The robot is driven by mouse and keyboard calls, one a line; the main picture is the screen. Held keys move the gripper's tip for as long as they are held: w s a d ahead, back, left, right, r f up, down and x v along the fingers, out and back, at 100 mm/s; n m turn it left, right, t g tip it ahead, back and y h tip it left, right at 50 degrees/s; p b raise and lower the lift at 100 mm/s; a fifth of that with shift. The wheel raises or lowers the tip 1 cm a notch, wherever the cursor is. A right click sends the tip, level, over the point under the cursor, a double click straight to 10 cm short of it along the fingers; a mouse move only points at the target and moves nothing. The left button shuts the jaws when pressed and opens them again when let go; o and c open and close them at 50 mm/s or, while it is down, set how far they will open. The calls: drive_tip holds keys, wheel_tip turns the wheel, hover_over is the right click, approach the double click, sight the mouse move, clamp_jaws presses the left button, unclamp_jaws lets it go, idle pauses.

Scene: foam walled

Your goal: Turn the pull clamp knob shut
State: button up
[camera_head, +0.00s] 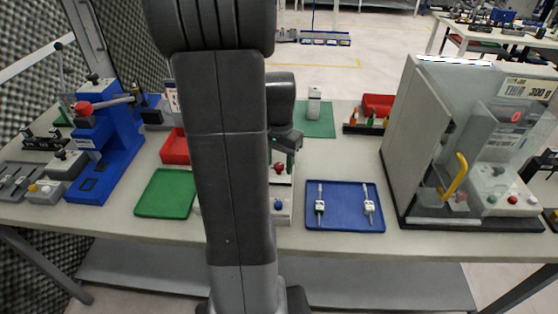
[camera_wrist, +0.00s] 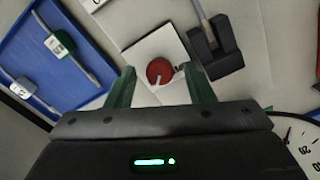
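A round red knob (camera_wrist: 159,71) with a white pointer line sits on a white plate (camera_wrist: 143,50) in the wrist view. In the head view a red knob (camera_head: 278,168) shows beside my arm, above a blue knob (camera_head: 278,205). My gripper (camera_wrist: 158,69) is open, with one green finger on each side of the red knob. I cannot tell whether the fingers touch it. A black slotted block (camera_wrist: 215,52) with a grey strip leading into it stands right of the plate. My arm hides part of this fixture and most of my gripper (camera_head: 287,148) in the head view.
A blue tray (camera_head: 343,222) with two tagged specimens lies to the right. A large grey tester (camera_head: 412,120) stands farther right. A dial (camera_wrist: 300,140) shows at the wrist view's lower right.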

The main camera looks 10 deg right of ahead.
sight(279, 165)
wheel_tip(279, 165, up, 14)
idle(0.6)
drive_tip(key=shift+f, duration=0.15)
wheel_tip(279, 165, down, 14)
drive_tip(key=shift+r, duration=0.1)
idle(0.5)
drive_tip(key=shift+r, duration=0.1)
